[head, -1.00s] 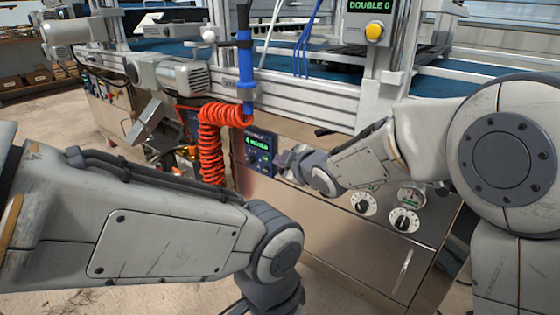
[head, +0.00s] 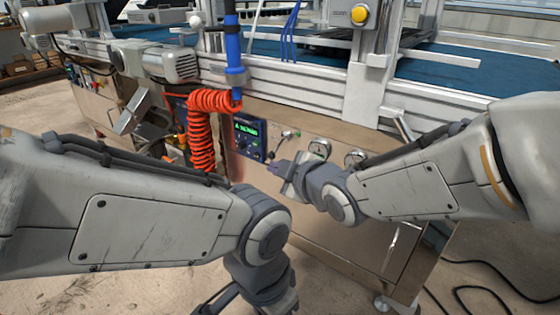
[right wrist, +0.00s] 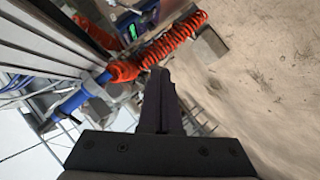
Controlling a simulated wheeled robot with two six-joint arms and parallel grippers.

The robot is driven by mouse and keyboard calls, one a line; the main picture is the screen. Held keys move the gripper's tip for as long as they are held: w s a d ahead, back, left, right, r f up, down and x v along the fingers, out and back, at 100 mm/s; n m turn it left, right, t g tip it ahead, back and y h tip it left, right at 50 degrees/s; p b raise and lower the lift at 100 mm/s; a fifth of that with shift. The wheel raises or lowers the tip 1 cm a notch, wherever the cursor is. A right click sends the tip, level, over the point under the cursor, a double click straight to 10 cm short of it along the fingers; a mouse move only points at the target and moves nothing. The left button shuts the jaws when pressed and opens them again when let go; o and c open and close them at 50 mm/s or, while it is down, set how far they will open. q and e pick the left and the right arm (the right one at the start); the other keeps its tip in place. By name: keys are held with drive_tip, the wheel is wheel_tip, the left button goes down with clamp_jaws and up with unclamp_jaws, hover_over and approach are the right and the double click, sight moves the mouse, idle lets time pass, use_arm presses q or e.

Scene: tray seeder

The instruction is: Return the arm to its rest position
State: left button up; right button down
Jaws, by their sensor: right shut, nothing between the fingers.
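My right gripper (head: 276,168) is shut and empty in the head view, in front of the machine's lower cabinet and a little below and right of the blue control panel (head: 249,138). Its closed fingers (right wrist: 160,95) also show in the right wrist view, with nothing between them. The right forearm comes in from the right edge. My left arm reaches in from the left with its forearm low in the picture.
An orange coiled hose (head: 203,135) hangs from a blue tube (head: 231,45) left of the panel. Dials (head: 319,149) and a lever sit on the cabinet front (head: 325,235). A yellow button (head: 359,14) is on the upright above. Black cables (head: 490,285) lie on the floor at right.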

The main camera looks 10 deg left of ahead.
drive_tip(key=shift+s+d, duration=0.15)
drive_tip(key=s+d+r+m+g+h+p, duration=0.1)
drive_tip(key=s+d+m+g+h+p, duration=0.35)
drive_tip(key=s, duration=0.75)
drive_tip(key=s+d+r+m+g+h+p, duration=0.1)
drive_tip(key=s+d+m+g+h+p, duration=0.1)
drive_tip(key=s+d+m+g+p, duration=0.65)
drive_tip(key=s+r+n+t+p, duration=0.1)
drive_tip(key=s+r+p, duration=0.1)
drive_tip(key=r+p, duration=1.6)
drive_tip(key=s+r+n+t+p, duration=0.1)
drive_tip(key=s+r+p, duration=0.1)
drive_tip(key=r+p, duration=1.7)
drive_tip(key=shift+a+n, duration=0.25)
drive_tip(key=shift+n, duration=0.05)
drive_tip(key=shift+s+h, duration=0.1)
drive_tip(key=shift+h, duration=0.15)
